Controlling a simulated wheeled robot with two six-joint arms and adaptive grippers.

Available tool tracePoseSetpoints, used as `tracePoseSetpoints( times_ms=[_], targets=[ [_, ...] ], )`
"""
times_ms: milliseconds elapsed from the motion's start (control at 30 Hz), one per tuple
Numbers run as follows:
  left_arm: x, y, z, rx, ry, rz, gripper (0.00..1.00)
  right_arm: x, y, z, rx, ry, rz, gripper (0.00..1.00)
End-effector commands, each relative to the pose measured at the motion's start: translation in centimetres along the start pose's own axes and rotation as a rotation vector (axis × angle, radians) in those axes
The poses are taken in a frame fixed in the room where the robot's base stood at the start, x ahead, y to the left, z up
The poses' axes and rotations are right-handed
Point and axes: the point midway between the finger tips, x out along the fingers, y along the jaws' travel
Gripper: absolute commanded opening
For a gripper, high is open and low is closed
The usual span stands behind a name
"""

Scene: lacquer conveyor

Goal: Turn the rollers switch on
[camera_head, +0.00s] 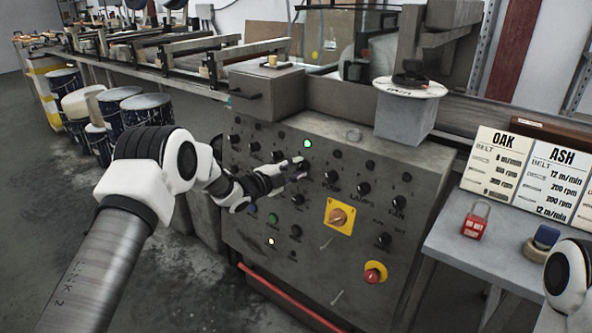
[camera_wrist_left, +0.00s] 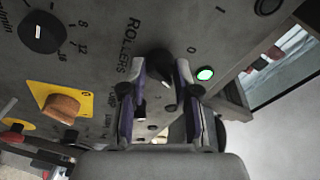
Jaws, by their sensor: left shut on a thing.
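The rollers switch is a black knob (camera_wrist_left: 160,63) on the grey control panel, beside the printed word ROLLERS in the left wrist view. My left gripper (camera_wrist_left: 160,95) has one finger on each side of this knob and is shut on it. A 0 and a 1 are printed near the knob; which one it points at I cannot tell. In the head view my left gripper (camera_head: 297,168) reaches the upper middle of the panel and hides the switch. A green lamp (camera_head: 308,143) is lit just above it. My right gripper is out of view.
The control panel (camera_head: 290,215) carries several other black knobs, a yellow-plated orange switch (camera_head: 340,217) and a red-and-yellow button (camera_head: 375,272). A side table (camera_head: 460,258) with OAK and ASH cards stands at the right. Blue drums (camera_head: 147,112) stand at the left.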

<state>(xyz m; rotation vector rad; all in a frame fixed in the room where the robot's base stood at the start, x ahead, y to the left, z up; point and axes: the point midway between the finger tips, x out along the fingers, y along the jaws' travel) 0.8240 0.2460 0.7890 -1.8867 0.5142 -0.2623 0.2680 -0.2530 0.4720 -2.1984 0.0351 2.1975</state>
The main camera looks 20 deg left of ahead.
Motion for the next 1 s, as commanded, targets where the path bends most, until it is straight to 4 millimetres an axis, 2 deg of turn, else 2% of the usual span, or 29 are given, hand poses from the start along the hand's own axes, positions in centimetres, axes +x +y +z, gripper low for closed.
tracePoseSetpoints(
  times_ms=[367,400,467,833,1000],
  targets=[
    [0.0,0.1,0.1,0.008,-0.001,0.002,0.0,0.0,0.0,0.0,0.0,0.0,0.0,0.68],
    [0.0,0.1,0.1,0.007,-0.001,0.002,0.34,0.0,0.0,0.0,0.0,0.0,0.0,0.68],
    [0.0,0.0,0.1,0.007,-0.001,0.002,0.55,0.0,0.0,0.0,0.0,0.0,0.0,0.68],
    [-0.5,0.0,0.1,0.006,0.0,0.001,0.56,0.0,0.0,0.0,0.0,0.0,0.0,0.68],
    [-3.5,-0.1,0.1,0.002,-0.001,0.0,0.56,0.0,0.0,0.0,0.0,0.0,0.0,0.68]
  ],
)
